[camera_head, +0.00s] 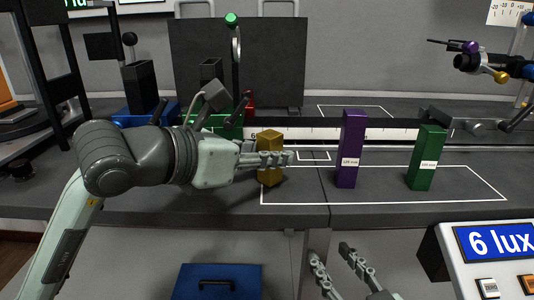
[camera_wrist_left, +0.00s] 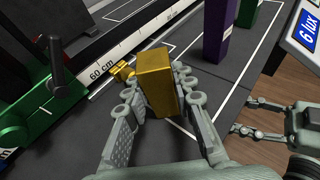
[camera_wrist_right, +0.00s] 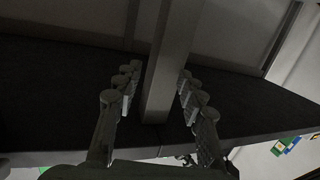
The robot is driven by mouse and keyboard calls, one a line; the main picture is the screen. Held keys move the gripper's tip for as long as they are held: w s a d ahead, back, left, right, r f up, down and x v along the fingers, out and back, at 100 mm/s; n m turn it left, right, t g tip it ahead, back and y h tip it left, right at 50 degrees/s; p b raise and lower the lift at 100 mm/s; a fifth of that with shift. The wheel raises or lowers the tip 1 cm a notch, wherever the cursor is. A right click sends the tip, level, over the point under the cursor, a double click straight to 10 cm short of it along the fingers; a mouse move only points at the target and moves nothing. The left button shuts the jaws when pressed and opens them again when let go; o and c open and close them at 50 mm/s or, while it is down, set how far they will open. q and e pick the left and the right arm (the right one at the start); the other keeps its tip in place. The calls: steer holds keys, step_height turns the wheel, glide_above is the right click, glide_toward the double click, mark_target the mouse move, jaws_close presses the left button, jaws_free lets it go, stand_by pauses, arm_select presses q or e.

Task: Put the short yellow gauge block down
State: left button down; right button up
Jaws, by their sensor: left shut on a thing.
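The short yellow gauge block (camera_head: 270,142) is upright at the left end of the white outlined area on the bench. My left gripper (camera_head: 286,158) is shut on it, with fingers on both sides, as the left wrist view shows the block (camera_wrist_left: 157,85) between them. I cannot tell whether its base touches the bench. Part of its front is hidden by a finger in the head view. My right gripper (camera_head: 338,264) is open and empty, low in front of the bench.
A purple block (camera_head: 351,150) and a green block (camera_head: 427,158) stand upright to the right in the outlined area (camera_head: 400,203). A scaled rail (camera_head: 310,133) runs behind. A green holder (camera_head: 215,125) stands behind my left wrist. A lux meter (camera_head: 490,255) is at lower right.

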arm_select(q)
steer(key=shift+f, duration=0.15)
arm_select(e)
steer(key=shift+a+r, duration=0.25)
steer(key=shift+r, duration=0.4)
arm_select(q)
steer(key=c, duration=1.3)
jaws_free()
arm_select(e)
steer(key=shift+a+r+t+y, duration=0.1)
steer(key=shift+r+t+y, duration=0.2)
steer(key=shift+t, duration=0.1)
